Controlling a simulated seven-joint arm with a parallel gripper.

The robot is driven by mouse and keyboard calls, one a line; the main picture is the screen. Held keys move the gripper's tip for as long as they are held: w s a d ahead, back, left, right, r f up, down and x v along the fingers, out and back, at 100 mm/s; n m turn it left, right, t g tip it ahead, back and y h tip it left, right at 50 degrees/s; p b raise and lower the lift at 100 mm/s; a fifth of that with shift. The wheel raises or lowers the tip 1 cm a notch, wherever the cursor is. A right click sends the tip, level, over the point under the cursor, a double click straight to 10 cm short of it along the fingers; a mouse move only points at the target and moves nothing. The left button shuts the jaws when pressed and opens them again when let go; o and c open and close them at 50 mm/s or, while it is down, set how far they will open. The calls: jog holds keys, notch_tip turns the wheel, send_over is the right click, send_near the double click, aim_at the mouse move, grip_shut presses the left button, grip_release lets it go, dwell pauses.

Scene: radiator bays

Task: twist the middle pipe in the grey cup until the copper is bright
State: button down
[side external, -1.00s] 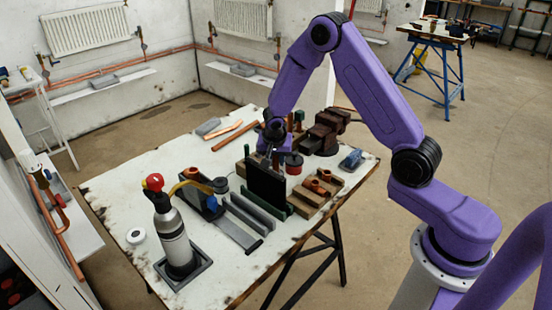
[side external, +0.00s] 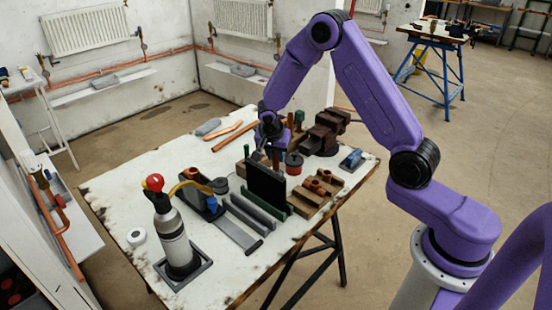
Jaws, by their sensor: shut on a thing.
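My gripper (side external: 264,154) points down just behind the upright black panel (side external: 266,186) in the middle of the bench. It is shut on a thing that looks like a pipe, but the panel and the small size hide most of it. I cannot tell which pipe it is. The grey cup cannot be made out; the space behind the panel is hidden. Whether any copper there is bright or dull does not show. Two loose copper pipes, one bent (side external: 222,130) and one straight (side external: 234,138), lie flat on the bench to the left of my gripper.
A bottle with a red top (side external: 172,230) stands in a tray at the front left. Grey rails (side external: 252,215) lie before the panel. A wooden block with copper fittings (side external: 318,188) is to its right. A brown vise (side external: 326,132) stands behind.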

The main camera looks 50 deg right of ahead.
jog(key=shift+r, duration=3.2)
